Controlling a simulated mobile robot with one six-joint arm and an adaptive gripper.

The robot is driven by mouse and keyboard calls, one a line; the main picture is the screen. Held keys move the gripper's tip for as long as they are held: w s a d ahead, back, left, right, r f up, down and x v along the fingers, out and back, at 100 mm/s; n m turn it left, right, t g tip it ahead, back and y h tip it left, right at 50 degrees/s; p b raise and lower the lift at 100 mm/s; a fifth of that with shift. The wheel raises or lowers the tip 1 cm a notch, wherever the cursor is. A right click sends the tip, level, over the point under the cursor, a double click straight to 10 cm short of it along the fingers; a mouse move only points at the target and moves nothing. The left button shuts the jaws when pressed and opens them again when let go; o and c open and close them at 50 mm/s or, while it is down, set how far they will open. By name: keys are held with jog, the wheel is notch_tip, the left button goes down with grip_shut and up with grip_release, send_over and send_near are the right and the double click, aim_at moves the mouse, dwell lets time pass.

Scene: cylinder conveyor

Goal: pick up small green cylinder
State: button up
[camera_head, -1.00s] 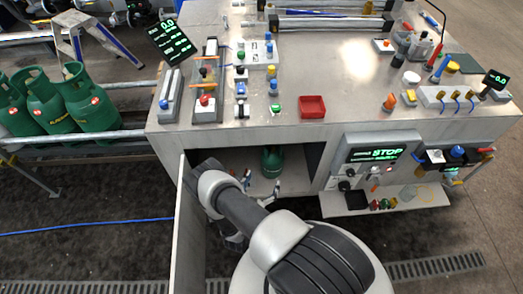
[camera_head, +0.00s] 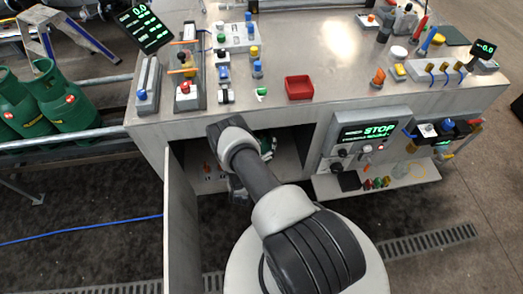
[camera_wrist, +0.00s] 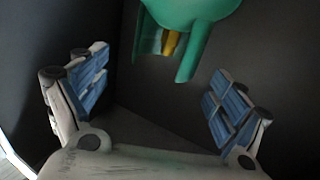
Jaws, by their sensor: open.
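The small green cylinder (camera_head: 266,143) is inside the open cabinet under the workbench. In the head view my arm hides most of it. In the wrist view the green cylinder (camera_wrist: 192,14) is at the top, cut off by the frame edge, with its collar and a yellow valve part pointing down in the picture. My gripper (camera_wrist: 158,97) is open, with its blue-padded fingers wide apart and nothing between them. The cylinder lies beyond the fingertips, apart from them. In the head view the gripper is mostly hidden behind my arm at the cabinet opening.
The open cabinet door (camera_head: 181,225) stands left of my arm. Cabinet walls enclose the gripper closely. The workbench top (camera_head: 340,45) holds a red tray (camera_head: 299,87) and several fittings. Larger green cylinders (camera_head: 66,103) stand at left.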

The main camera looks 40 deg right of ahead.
aim_at(262, 135)
jog(key=b+x, duration=0.1)
jog(key=x, duration=0.3)
jog(key=shift+w+a+f+b, duration=0.1)
jog(key=shift+w+f+b, duration=0.05)
jog(key=shift+f+b, duration=0.25)
jog(key=shift+w+d+r, duration=0.1)
jog(key=shift+w+d, duration=0.15)
jog(key=shift+d, duration=0.05)
jog(key=shift+c, duration=0.4)
grip_shut()
jog(key=shift+r, duration=0.25)
